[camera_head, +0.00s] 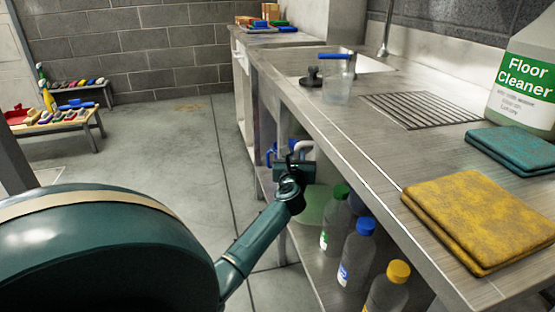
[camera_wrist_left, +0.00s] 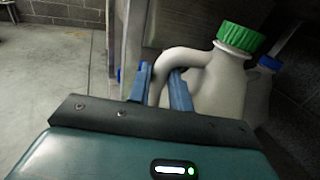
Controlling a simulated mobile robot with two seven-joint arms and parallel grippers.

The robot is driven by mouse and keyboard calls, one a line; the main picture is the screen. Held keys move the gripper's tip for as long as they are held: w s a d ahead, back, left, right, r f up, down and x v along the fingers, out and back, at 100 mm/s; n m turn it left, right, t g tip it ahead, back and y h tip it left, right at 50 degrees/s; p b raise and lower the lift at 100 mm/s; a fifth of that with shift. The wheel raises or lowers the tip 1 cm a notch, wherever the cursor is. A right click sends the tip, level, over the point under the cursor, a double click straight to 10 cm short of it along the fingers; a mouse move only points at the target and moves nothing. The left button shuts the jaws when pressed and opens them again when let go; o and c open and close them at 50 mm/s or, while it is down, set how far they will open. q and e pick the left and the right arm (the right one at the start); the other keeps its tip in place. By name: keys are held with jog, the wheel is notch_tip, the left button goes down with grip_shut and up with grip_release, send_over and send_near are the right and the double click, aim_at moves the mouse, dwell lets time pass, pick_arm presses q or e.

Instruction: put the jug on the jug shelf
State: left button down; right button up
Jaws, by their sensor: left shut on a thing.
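The jug (camera_wrist_left: 222,85) is off-white with a ribbed green cap and a looped side handle. In the left wrist view its handle lies between the two blue fingers of my left gripper (camera_wrist_left: 165,88), which is shut on it. In the head view my left gripper (camera_head: 284,152) is beside the steel counter's front edge, at the opening below the top. A pale curved piece (camera_head: 306,147) shows by the fingers there; I cannot tell if it is the handle. The counter hides most of the jug in that view. My right gripper is not in view.
Bottles with green (camera_head: 335,222), blue (camera_head: 357,255) and yellow caps (camera_head: 388,290) stand on the lower shelf. The counter (camera_head: 300,100) overhangs them. On top are yellow cloths (camera_head: 480,220), teal cloths (camera_head: 515,150) and a floor cleaner bottle (camera_head: 525,75).

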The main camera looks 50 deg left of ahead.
pick_arm(q)
jog(key=shift+w+d+r, duration=0.2)
jog(key=shift+w, duration=0.2)
jog(key=shift+w+d+r, duration=0.15)
jog(key=shift+w, duration=0.2)
jog(key=shift+w+d+b, duration=0.2)
jog(key=shift+w+b, duration=0.15)
notch_tip(320, 180, down, 3)
jog(key=shift+r+b, duration=0.1)
jog(key=shift+b, duration=0.9)
jog(key=shift+f, duration=0.35)
jog(key=c, duration=1.7)
grip_release()
jog(key=shift+f+b, duration=0.3)
jog(key=shift+f, duration=0.15)
jog(key=shift+c, duration=0.2)
jog(key=o, duration=0.5)
jog(key=shift+s+r, duration=0.1)
jog(key=shift+c, duration=0.2)
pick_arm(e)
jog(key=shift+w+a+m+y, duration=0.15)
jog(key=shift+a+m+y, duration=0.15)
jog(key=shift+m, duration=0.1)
pick_arm(q)
jog(key=shift+r, duration=0.1)
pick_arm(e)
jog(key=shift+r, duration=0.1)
